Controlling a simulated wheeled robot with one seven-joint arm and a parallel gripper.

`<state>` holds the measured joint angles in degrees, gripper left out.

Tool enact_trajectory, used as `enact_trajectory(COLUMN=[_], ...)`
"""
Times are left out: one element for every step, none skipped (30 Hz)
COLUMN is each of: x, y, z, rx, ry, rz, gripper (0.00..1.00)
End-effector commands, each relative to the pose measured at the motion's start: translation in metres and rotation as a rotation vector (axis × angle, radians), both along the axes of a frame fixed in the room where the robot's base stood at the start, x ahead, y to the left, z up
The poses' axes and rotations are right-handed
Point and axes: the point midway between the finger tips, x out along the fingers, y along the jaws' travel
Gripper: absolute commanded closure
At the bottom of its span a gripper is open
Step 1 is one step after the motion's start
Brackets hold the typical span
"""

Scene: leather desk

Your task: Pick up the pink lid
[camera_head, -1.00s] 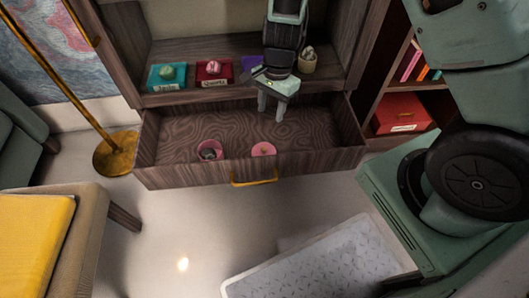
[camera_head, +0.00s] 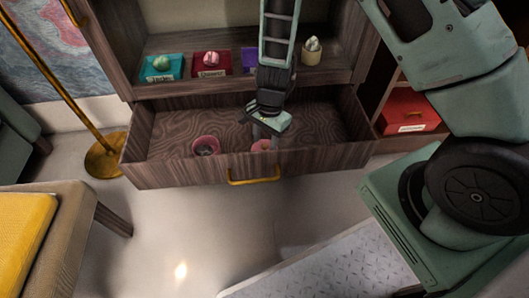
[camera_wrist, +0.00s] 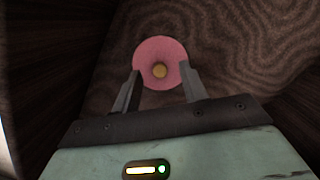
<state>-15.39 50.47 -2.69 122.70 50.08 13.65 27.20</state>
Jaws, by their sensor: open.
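The pink lid (camera_wrist: 160,50) is a round disc with a small gold knob (camera_wrist: 160,71) at its middle. I cannot tell the exact height gap.
The drawer's front wall (camera_head: 200,172) with a gold handle (camera_head: 253,176) stands close in front. Labelled teal (camera_head: 163,68) and red (camera_head: 211,64) trays and a small pot (camera_head: 312,52) stand on the shelf above.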

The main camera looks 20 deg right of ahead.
Motion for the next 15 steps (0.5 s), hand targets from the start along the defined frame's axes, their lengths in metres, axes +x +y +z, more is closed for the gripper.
enact_trajectory(x=[-0.0008, -0.0009, -0.0009, -0.0009, -0.0008, -0.0007, -0.0007, -0.0008, -0.0009, -0.0009, -0.0008, -0.0009, -0.0009, -0.0009, -0.0009], y=[0.0008, 0.0013, 0.0016, 0.0017, 0.0017, 0.0017, 0.0016, 0.0016, 0.0015, 0.0015, 0.0014, 0.0014, 0.0014, 0.0014, 0.0014], z=[-0.0105, -0.0120, -0.0129, -0.0128, -0.0123, -0.0116, -0.0113, -0.0112, -0.0112, -0.0112, -0.0111, -0.0111, -0.0111, -0.0111, -0.0111], rx=[0.000, 0.001, 0.001, 0.001, 0.001, 0.001, 0.001, 0.000, 0.000, 0.000, 0.000, 0.000, 0.000, 0.000, 0.000], ry=[0.001, 0.001, 0.000, 0.000, -0.001, -0.001, -0.001, 0.000, 0.000, 0.000, 0.000, 0.000, 0.000, 0.000, 0.000], rz=[0.000, 0.001, 0.001, 0.001, 0.001, 0.001, 0.001, 0.001, 0.000, 0.000, 0.000, 0.000, 0.000, 0.000, 0.000], gripper=[0.57, 0.57, 0.57, 0.57, 0.57, 0.57, 0.57, 0.57, 0.57, 0.65, 0.74, 0.85, 0.93, 1.00, 1.00])
